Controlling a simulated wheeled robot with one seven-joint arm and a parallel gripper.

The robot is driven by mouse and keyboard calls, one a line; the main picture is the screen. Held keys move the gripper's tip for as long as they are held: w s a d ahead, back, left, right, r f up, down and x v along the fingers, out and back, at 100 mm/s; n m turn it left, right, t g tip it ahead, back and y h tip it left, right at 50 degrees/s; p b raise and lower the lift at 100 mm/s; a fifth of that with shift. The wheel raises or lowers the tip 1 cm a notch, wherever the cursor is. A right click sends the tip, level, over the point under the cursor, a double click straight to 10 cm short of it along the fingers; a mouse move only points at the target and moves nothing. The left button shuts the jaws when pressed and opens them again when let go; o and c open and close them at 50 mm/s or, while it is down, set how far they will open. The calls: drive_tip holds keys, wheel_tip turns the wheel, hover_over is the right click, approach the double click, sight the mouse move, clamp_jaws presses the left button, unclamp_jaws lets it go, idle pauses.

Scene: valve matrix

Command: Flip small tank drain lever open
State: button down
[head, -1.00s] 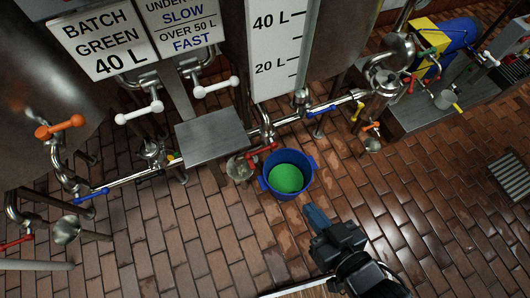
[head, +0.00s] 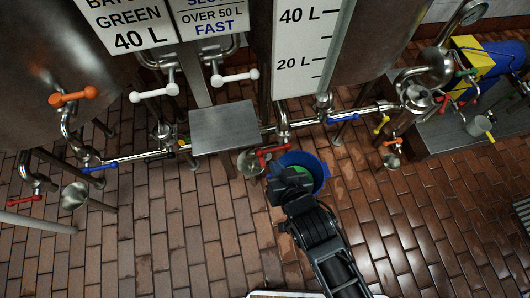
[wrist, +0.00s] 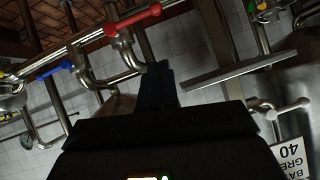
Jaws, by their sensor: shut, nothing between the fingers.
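A red lever (head: 275,150) sits on the outlet pipe below the tank with the level scale (head: 303,50), just above the blue bucket (head: 318,168). No label shows which lever is the small tank drain. The red lever also shows at the top of the wrist view (wrist: 132,20), lying across its pipe. My gripper (head: 288,180) is over the bucket, just below the red lever in the picture, with no clear contact. In the wrist view its dark fingers (wrist: 155,83) are together and empty. My gripper hides part of the bucket and its green liquid.
Blue levers (head: 343,117) and (head: 99,168) sit on the horizontal pipe. White levers (head: 155,93) and an orange lever (head: 74,96) are higher up at left. The brick floor (head: 170,240) in front is clear.

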drive_tip(key=b, duration=0.2)
hover_over(270, 150)
drive_tip(key=s+a, duration=0.1)
drive_tip(key=s, duration=0.3)
wheel_tip(270, 150, down, 5)
drive_tip(key=shift+w+a+f+b, duration=0.15)
drive_tip(key=shift+a+f+b, duration=0.05)
drive_tip(key=shift+f, duration=0.5)
drive_tip(key=shift+w+a+f+b, duration=0.15)
drive_tip(key=shift+f+b, duration=0.1)
drive_tip(key=shift+f, duration=0.5)
drive_tip(key=shift+w+a+f+b, duration=0.15)
drive_tip(key=shift+a+f+b, duration=0.05)
drive_tip(key=shift+f, duration=0.5)
drive_tip(key=shift+f, duration=0.1)
